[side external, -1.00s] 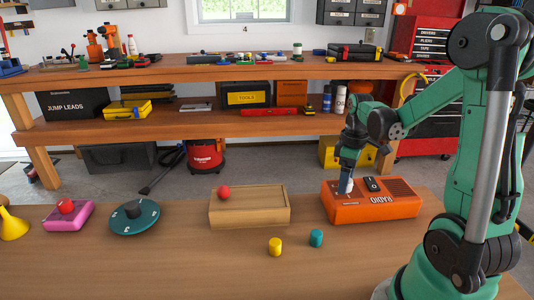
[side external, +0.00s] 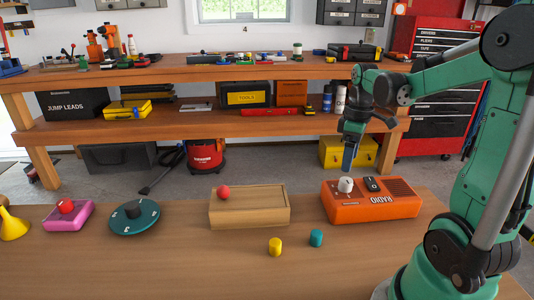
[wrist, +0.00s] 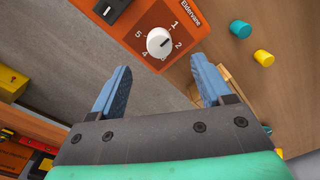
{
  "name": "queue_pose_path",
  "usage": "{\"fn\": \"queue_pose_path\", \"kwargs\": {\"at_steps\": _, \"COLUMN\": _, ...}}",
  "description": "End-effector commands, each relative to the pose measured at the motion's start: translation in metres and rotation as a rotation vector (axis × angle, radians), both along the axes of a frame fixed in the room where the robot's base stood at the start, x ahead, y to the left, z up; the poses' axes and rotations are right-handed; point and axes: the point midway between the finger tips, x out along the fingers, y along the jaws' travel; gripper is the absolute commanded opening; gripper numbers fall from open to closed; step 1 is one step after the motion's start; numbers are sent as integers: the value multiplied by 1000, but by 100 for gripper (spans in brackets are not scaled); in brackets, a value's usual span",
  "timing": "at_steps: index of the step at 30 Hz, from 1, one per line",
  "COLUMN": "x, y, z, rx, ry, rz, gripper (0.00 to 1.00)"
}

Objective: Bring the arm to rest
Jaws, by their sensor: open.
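My gripper (side external: 349,158) hangs above the orange radio (side external: 385,208), pointing down, with clear space between its fingertips and the radio's white knob (side external: 346,185). In the wrist view my gripper (wrist: 160,88) is open, its two blue fingers wide apart with nothing between them. The white knob (wrist: 160,43) shows ahead of the fingers, ringed by numbers on the radio's orange face (wrist: 190,20); its pointer mark is toward the 2 side. A black switch (side external: 372,184) sits beside the knob.
The front middle is mostly clear.

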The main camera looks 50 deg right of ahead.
Motion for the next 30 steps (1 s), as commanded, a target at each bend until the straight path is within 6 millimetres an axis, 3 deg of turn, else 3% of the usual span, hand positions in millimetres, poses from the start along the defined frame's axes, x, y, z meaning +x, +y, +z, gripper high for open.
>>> {"fn": "queue_pose_path", "kwargs": {"at_steps": 5, "x": 16, "y": 35, "z": 7, "rx": -62, "ry": -79, "rz": -21, "gripper": 72}}
{"fn": "queue_pose_path", "kwargs": {"at_steps": 12, "x": 39, "y": 130, "z": 17, "rx": -102, "ry": -385, "rz": -120, "gripper": 72}}
{"fn": "queue_pose_path", "kwargs": {"at_steps": 18, "x": 38, "y": 182, "z": 18, "rx": -9, "ry": -573, "rz": -187, "gripper": 72}}
{"fn": "queue_pose_path", "kwargs": {"at_steps": 22, "x": 38, "y": 194, "z": 18, "rx": 28, "ry": -617, "rz": -207, "gripper": 72}}
{"fn": "queue_pose_path", "kwargs": {"at_steps": 30, "x": 38, "y": 195, "z": 18, "rx": 32, "ry": -621, "rz": -213, "gripper": 72}}
